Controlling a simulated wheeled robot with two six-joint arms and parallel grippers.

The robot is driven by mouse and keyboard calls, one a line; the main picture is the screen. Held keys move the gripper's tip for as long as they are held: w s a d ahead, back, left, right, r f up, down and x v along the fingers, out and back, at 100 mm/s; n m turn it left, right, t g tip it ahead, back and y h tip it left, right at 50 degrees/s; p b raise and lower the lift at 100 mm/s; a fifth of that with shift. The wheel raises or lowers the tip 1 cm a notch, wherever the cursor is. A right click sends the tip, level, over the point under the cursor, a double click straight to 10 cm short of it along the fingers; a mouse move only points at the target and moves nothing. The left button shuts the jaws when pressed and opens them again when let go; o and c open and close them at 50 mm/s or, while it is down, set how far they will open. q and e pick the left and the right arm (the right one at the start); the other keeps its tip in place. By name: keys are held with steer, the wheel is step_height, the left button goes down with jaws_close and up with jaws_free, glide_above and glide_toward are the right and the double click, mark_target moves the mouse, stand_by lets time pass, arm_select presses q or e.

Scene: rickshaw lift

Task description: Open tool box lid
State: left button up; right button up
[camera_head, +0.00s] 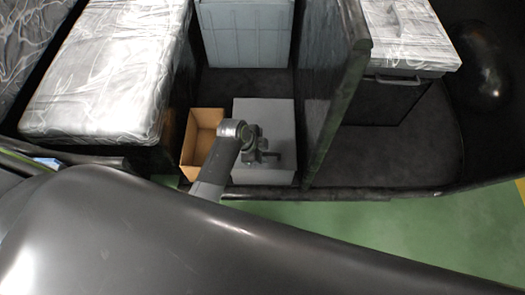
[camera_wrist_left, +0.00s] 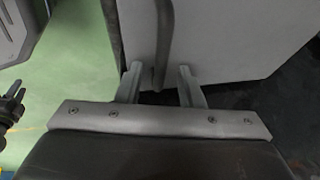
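The tool box is a grey, flat-topped box (camera_head: 265,113) on the dark vehicle floor in the middle of the head view. Its lid appears closed. My left gripper (camera_head: 268,157) is over the front part of the lid and hides some of it. In the left wrist view my left gripper (camera_wrist_left: 160,82) has its two fingers apart. A dark bar, seemingly a handle (camera_wrist_left: 164,35), runs on a grey surface and ends between the fingertips. I cannot tell whether the fingers touch it.
An open brown box (camera_head: 203,122) stands just left of the tool box. A dark upright panel (camera_head: 340,105) stands to its right. A plastic-wrapped seat (camera_head: 110,70) is at the left. Green floor (camera_head: 430,225) lies in front.

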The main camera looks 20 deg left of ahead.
arm_select(q)
jaws_close()
